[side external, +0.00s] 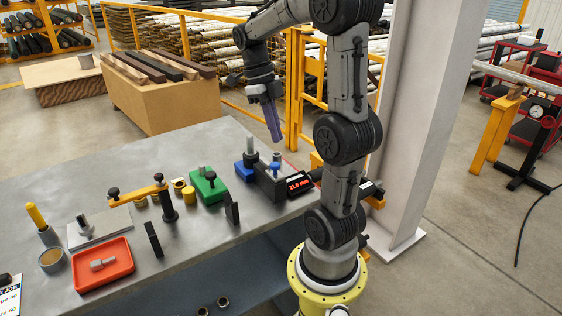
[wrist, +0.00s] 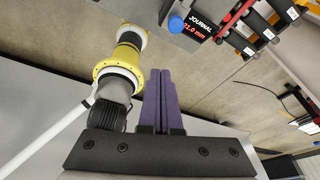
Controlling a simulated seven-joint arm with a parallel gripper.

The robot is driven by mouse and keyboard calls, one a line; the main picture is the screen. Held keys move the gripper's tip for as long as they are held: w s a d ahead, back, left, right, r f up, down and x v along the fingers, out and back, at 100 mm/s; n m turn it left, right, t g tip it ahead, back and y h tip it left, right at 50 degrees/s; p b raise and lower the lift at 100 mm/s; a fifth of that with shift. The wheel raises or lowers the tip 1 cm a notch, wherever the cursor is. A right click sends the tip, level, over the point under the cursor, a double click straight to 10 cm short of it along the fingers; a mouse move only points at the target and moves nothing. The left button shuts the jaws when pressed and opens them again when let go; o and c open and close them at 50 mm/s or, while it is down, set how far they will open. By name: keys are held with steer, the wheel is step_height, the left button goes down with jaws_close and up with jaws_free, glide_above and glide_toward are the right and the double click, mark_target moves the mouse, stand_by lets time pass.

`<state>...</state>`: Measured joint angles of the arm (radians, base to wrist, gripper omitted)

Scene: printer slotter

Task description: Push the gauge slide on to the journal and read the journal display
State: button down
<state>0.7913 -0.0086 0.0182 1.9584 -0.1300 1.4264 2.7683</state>
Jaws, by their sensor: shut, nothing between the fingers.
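My gripper (side external: 276,138), with purple fingers, is shut and empty, pointing down above the far right part of the bench; the closed fingers also show in the wrist view (wrist: 160,72). Below it is a dark grey block with a blue knob (side external: 274,168), which looks like the gauge slide. A grey upright post on a blue base (side external: 244,172) stands close by on its left; I cannot tell if this is the journal. The journal display (side external: 299,184) shows red digits on black. In the wrist view the display (wrist: 196,28) reads JOURNAL, about 21.0 mm, beside a round blue knob (wrist: 176,23).
A yellow arm on a black post (side external: 168,204), an orange tray (side external: 103,264) and a yellow-handled tool (side external: 40,222) are further left. A white column (side external: 425,120) stands behind my arm.

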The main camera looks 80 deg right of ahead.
steer(key=shift+s+d+f+m+y, duration=0.4)
steer(key=shift+s+d+f+m, duration=0.15)
steer(key=shift+s+d, duration=0.35)
steer(key=shift+f, duration=0.2)
glide_toward(281, 176)
steer(key=s+f, duration=0.1)
steer(key=s+a+f, duration=0.1)
steer(key=f, duration=0.1)
steer(key=s+a+f, duration=0.1)
steer(key=f, duration=0.1)
steer(key=shift+s, duration=0.1)
steer(key=shift+w+d+r, duration=0.15)
steer(key=shift+w+d, duration=0.05)
steer(key=shift+w, duration=0.15)
